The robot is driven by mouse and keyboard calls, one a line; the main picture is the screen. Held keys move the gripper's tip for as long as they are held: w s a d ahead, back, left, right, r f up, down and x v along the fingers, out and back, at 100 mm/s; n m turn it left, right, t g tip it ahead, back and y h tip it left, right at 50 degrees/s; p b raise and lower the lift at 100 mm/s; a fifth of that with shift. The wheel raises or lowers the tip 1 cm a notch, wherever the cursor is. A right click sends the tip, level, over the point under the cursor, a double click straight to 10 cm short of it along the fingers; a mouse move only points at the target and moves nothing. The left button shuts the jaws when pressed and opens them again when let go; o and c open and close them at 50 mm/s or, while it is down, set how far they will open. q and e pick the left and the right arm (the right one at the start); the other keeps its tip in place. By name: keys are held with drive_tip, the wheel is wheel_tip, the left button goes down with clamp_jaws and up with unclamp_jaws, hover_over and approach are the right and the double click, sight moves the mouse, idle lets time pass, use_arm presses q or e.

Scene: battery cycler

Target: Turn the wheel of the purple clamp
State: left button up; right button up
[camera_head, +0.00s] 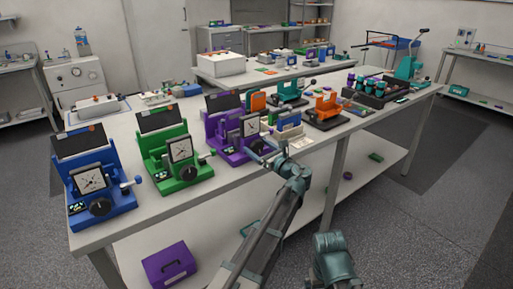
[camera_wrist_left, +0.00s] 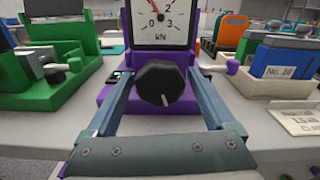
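The purple clamp (camera_head: 219,133) stands near the front edge of the table in the head view, with a dark panel and a white dial (camera_wrist_left: 160,22) marked kN. Its black wheel (camera_wrist_left: 160,83), with a white pointer mark toward its lower edge, faces my left wrist camera. My left gripper (camera_wrist_left: 161,78) is open, with one finger to each side of the wheel. Whether the fingers touch the wheel is hard to tell. In the head view my left gripper (camera_head: 262,154) is at the clamp's front and hides its wheel.
A green clamp (camera_head: 172,150) and a blue clamp (camera_head: 92,185) stand to the left. A holder with a blue block (camera_wrist_left: 276,57) and a white card (camera_wrist_left: 296,119) lie to the right. An orange device (camera_head: 327,108) stands farther right.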

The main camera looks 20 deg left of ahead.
use_arm(q)
drive_tip(key=c, duration=1.1)
drive_tip(key=shift+n, duration=0.3)
drive_tip(key=o, duration=1.3)
drive_tip(key=shift+o, duration=0.2)
